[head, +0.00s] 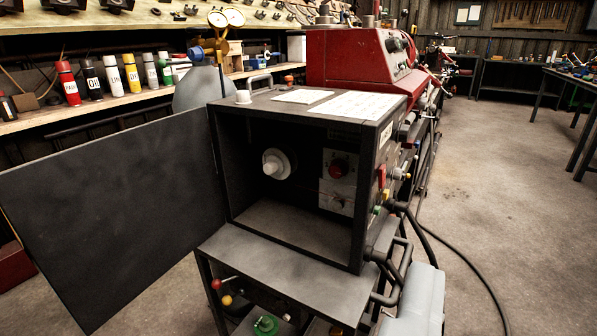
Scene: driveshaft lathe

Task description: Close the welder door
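The welder (318,215) is a dark box-shaped cabinet standing on a metal cart. Its front is open and shows a white spool (277,164) and a panel (339,180) with a red knob. The welder door (110,215) is a flat dark panel. It is joined at the left edge of the opening and swung wide out to the left, so it stands open.
Dark tubes (400,255) and a pale grey shape (415,302) stick out at the cart's lower right. A cable (478,268) lies on the floor. A grey cylinder (200,88), shelf bottles (91,79) and a red machine (352,58) stand behind. Floor at right is mostly clear.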

